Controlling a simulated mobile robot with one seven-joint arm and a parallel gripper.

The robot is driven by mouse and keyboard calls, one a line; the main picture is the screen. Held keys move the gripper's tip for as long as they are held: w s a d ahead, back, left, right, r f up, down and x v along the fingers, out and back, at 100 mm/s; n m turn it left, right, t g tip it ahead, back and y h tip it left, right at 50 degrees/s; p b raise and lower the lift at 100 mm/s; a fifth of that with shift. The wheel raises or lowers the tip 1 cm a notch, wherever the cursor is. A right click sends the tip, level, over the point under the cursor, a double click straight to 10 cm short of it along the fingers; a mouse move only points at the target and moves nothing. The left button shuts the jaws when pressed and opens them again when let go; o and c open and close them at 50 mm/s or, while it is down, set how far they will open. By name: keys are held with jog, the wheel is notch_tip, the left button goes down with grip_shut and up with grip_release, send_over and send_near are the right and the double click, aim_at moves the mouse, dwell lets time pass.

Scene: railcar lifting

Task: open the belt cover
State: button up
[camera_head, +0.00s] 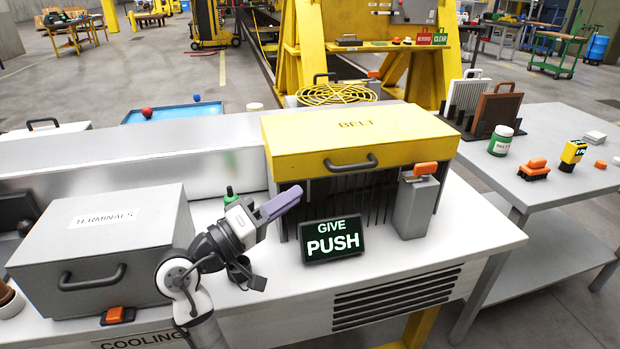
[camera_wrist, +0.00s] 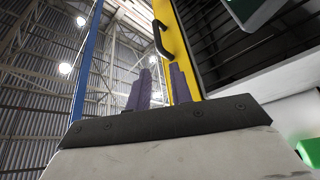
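The yellow belt cover (camera_head: 300,140), marked BELT, lies shut over a housing with dark vertical bars below it. Its dark handle (camera_head: 350,163) is on the sloping front edge. My gripper (camera_head: 283,204) is in front of the cover's left part, left of and lower than the handle, and apart from it. In the wrist view the two purple fingers of my gripper (camera_wrist: 160,88) stand apart with nothing between them. The yellow cover edge (camera_wrist: 183,80) and the handle (camera_wrist: 164,42) show beyond the fingertips.
A black sign reading GIVE PUSH (camera_head: 332,240) stands below the cover's front. A grey post with an orange top (camera_head: 415,205) stands at right. A grey TERMINALS box (camera_head: 110,235) is at left.

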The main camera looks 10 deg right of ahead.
aim_at(351, 168)
jog(key=shift+m+g, duration=0.3)
jog(key=shift+g, duration=0.3)
jog(key=p+x, duration=0.1)
jog(key=x, duration=0.3)
jog(key=p+x, duration=0.1)
jog(key=x, duration=0.4)
jog(key=p+x, duration=0.1)
jog(key=x, duration=0.4)
jog(key=shift+s+d, duration=0.2)
jog(key=shift+s, duration=0.1)
grip_shut()
